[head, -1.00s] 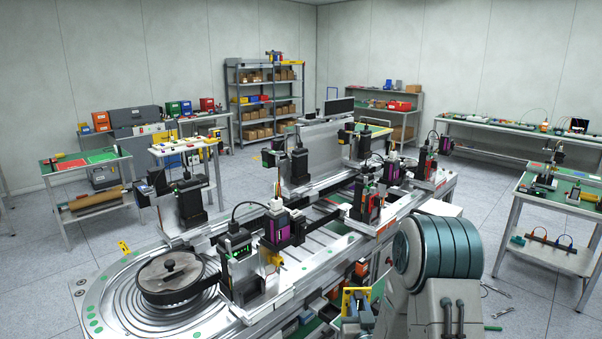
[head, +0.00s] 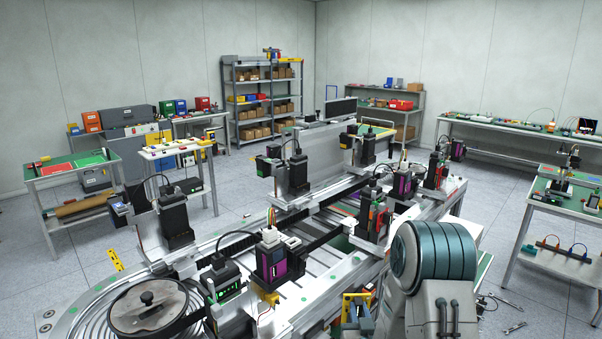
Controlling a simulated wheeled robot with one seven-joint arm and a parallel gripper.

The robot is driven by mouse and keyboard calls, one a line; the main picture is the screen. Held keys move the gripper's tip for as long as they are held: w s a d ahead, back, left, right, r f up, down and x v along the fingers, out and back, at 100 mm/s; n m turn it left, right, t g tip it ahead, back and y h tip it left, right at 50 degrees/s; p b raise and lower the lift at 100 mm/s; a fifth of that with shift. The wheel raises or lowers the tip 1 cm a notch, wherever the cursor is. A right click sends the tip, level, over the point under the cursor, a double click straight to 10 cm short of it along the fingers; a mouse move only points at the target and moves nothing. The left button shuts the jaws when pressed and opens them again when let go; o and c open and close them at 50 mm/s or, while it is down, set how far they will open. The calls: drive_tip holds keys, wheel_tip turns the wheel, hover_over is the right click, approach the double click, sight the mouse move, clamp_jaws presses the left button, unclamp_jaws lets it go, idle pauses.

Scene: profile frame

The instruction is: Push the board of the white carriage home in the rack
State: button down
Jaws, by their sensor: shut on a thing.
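Several black units stand along the silver looped track (head: 320,225). One near the front has a purple side and a white top block (head: 271,237); I cannot tell whether this is the white carriage. A dark unit with green lights (head: 223,281) stands to its left. A unit with red parts (head: 377,217) stands to its right across the track. The board and its rack cannot be picked out at this size. My arm's large teal and grey joint (head: 433,252) fills the lower right. My gripper cannot be made out; the arm hides part of the machine's near side.
A round grey disc with a black knob (head: 148,302) lies at the track's left end. A yellow bracket (head: 357,306) shows beside my arm. Benches stand left (head: 75,170) and right (head: 560,200), with shelves (head: 262,100) behind. Tools (head: 505,302) lie on the floor at right.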

drive_tip(key=shift+s+a+f+p, duration=0.1)
drive_tip(key=shift+s+f+p, duration=0.1)
drive_tip(key=shift+f, duration=0.65)
drive_tip(key=shift+s+d+f+p, duration=0.1)
drive_tip(key=shift+s+f+p, duration=0.05)
drive_tip(key=shift+f, duration=0.7)
drive_tip(key=shift+s+a+f+p, duration=0.1)
drive_tip(key=shift+s+f+p, duration=0.1)
drive_tip(key=shift+f, duration=0.65)
drive_tip(key=shift+r, duration=0.1)
